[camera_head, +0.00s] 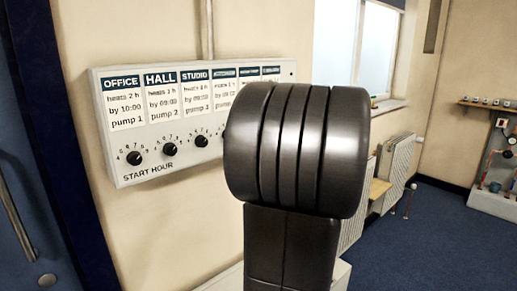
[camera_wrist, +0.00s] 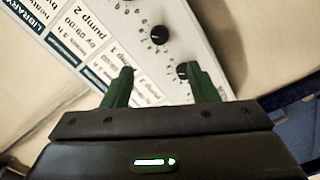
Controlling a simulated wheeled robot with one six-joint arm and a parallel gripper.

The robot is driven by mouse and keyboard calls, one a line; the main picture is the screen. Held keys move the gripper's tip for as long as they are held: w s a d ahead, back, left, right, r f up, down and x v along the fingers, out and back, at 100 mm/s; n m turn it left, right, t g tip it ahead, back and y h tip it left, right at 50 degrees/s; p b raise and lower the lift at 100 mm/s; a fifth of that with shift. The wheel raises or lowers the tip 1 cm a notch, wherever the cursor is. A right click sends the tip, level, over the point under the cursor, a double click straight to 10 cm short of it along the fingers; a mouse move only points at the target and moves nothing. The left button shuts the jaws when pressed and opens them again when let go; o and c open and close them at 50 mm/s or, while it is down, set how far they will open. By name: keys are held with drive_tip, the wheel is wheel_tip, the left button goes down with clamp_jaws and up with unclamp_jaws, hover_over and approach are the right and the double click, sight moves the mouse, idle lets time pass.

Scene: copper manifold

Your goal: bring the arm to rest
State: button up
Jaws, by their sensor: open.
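My gripper (camera_wrist: 157,90) shows in the wrist view with its two green fingers apart and nothing between them. Beyond the fingers is the white control panel (camera_wrist: 195,40), tilted in that view, with labels and black dials. In the head view a dark, rounded link of my arm fills the middle and hides the right part of the control panel (camera_head: 110,165). My gripper itself does not show in the head view. I cannot tell the exact gap between the fingers and the panel.
A blue door (camera_head: 25,200) stands at the left. A window (camera_head: 345,50), white radiators (camera_head: 398,165) and a shelf with small items (camera_head: 490,104) are at the right. A pipe assembly on a pale base (camera_head: 495,200) stands at the far right. The blue floor (camera_head: 430,250) is open at lower right.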

idle(0.3)
drive_tip(key=p+x, duration=0.1)
drive_tip(key=x, duration=1.3)
drive_tip(key=shift+s+d, duration=0.1)
